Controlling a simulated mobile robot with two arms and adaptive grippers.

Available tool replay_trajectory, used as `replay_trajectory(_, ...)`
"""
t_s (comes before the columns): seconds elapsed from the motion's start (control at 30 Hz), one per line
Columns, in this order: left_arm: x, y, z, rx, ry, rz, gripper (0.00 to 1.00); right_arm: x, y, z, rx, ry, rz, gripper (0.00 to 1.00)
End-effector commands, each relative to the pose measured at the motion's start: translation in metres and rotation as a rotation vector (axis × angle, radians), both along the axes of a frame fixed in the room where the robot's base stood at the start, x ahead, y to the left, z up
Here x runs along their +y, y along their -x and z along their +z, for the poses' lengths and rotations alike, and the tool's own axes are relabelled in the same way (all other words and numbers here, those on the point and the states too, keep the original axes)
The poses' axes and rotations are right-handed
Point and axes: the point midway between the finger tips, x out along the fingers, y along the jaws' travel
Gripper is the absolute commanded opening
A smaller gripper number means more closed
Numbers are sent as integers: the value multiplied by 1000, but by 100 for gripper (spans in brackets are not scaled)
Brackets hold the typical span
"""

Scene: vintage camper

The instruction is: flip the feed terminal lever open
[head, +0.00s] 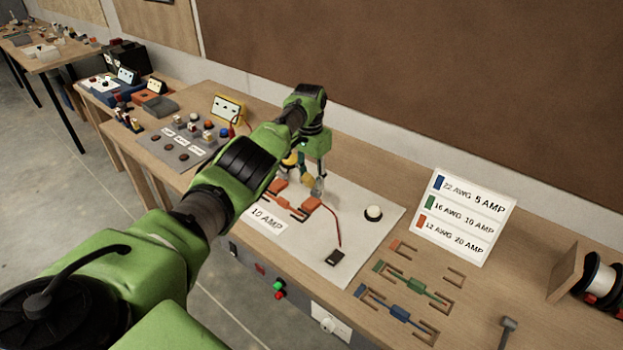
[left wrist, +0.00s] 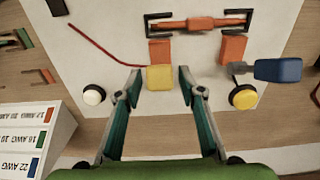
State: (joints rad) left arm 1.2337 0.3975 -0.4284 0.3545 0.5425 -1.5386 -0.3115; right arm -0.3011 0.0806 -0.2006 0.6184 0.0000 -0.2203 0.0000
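Two orange terminal blocks sit on the white board, the wired one (head: 311,203) with a red wire and the other (head: 278,186). In the left wrist view the wired block (left wrist: 160,50) has a yellow lever-like piece (left wrist: 159,77) at its near edge. The other block (left wrist: 234,50) has a grey-shafted, blue-ended piece (left wrist: 277,69) beside it. No label shows which is the feed terminal. My left gripper (head: 314,185) is open over the wired block. In the left wrist view its fingertips (left wrist: 159,79) lie either side of the yellow piece. Contact is unclear. My right gripper is out of view.
A white dome button (head: 373,212) stands on the white board (head: 385,238). A yellow round knob (left wrist: 244,96) is near the left gripper. A wire-gauge card (head: 465,215) and coloured fuse-like pieces (head: 405,285) are to the right. A button tray (head: 183,146) is left.

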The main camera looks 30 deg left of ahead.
Motion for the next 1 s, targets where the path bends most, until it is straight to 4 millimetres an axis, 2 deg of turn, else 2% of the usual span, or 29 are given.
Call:
replay_trajectory(0.17, 1, -1, 13, -4, -1, 0, 36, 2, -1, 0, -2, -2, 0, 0)
replay_trajectory(0.6, 0, 1, 100, -2, 0, 0, 36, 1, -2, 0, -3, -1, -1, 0)
replay_trajectory(0.8, 0, 2, 117, 1, 1, 0, 36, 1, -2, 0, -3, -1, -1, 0)
replay_trajectory(1.0, 0, 2, 119, 2, 1, -1, 36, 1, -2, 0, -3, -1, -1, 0)
